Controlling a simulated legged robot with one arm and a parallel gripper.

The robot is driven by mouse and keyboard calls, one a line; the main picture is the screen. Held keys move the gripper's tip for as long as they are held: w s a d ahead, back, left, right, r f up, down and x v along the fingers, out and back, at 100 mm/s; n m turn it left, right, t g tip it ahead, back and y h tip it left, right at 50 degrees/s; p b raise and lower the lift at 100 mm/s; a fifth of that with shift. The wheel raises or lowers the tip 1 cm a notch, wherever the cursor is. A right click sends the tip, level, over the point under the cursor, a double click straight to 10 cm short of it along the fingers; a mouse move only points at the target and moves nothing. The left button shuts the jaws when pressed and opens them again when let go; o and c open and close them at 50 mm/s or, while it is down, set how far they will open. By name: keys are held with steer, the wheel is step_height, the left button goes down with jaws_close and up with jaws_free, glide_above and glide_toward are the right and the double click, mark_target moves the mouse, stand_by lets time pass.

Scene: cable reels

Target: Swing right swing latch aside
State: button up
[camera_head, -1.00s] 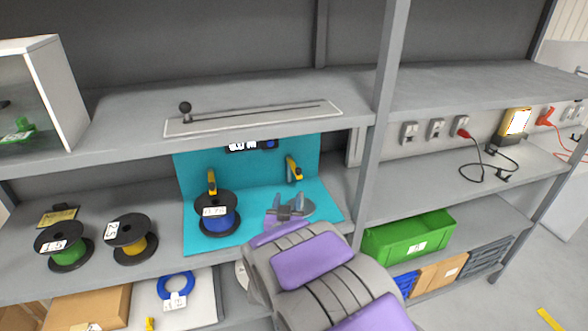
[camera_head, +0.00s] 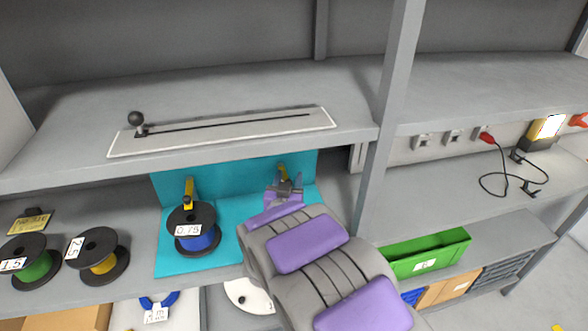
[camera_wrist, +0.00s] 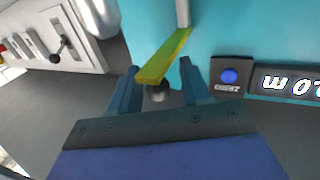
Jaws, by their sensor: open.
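The right swing latch (camera_head: 283,172) is a yellow bar on the cyan back panel, partly hidden behind my gripper (camera_head: 286,189) in the head view. In the wrist view the latch (camera_wrist: 165,57) slants down from a grey post, its lower end between the fingers of my open gripper (camera_wrist: 163,84). A dark round knob sits below that end. I cannot tell whether a finger touches the latch. The left swing latch (camera_head: 189,188) is another yellow bar, behind the reel of blue wire (camera_head: 194,237) marked 0.75.
A blue button (camera_wrist: 230,76) and a lit display (camera_wrist: 290,82) are right of the latch in the wrist view. The upper shelf (camera_head: 240,100) overhangs the panel. A grey upright post (camera_head: 380,130) stands to the right. Reels of green and yellow wire stand left.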

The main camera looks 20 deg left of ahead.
steer(key=shift+w+a, duration=0.15)
steer(key=shift+w, duration=0.25)
steer(key=shift+a+f, duration=0.1)
steer(key=shift+a, duration=0.35)
steer(key=shift+c, duration=1.4)
steer(key=shift+w+d, duration=0.1)
steer(key=shift+d, duration=0.6)
steer(key=c, duration=0.4)
jaws_close()
steer(key=shift+a, duration=0.2)
steer(key=shift+r, duration=0.2)
